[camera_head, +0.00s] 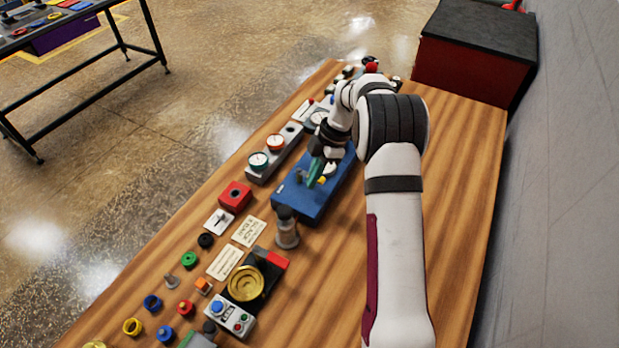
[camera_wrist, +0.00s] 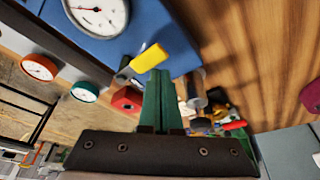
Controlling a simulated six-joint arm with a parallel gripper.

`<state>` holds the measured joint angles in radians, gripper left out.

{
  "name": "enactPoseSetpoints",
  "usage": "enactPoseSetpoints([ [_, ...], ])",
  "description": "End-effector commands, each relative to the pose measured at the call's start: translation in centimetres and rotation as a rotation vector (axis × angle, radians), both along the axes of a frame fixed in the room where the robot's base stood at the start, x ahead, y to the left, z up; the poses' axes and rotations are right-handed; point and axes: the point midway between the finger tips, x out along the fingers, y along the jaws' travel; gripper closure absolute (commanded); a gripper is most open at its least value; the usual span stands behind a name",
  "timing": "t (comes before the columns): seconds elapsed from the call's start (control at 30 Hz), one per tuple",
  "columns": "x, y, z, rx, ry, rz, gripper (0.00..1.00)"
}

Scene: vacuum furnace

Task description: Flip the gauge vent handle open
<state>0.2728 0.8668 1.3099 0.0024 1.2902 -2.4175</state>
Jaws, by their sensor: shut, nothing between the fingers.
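The blue box (camera_head: 290,197) lies on the wooden bench and also shows in the wrist view (camera_wrist: 170,22). It carries a white dial gauge (camera_wrist: 98,12). A yellow handle (camera_wrist: 149,59), which I take as the gauge vent handle, sticks out near the box's edge beside a small grey fitting (camera_wrist: 124,70). My gripper (camera_wrist: 160,72) has green fingers, shut and empty. Their tips appear right beside the yellow handle; I cannot tell whether they touch it. In the head view my gripper (camera_head: 311,184) is over the box.
A grey panel with two small gauges (camera_head: 258,160) stands left of the box. A grey cylinder with a dark top (camera_head: 287,230) stands close in front of it. A red box (camera_head: 235,196) and several small parts line the bench's left side. Bare wood (camera_head: 460,180) lies to the right.

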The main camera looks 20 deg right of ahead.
Motion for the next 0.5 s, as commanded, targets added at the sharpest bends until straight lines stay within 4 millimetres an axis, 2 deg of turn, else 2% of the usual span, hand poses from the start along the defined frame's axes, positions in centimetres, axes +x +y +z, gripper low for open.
enactPoseSetpoints([
  [0.5, 0.27, -0.67, 0.00, -0.005, -0.003, 0.000, 1.00],
])
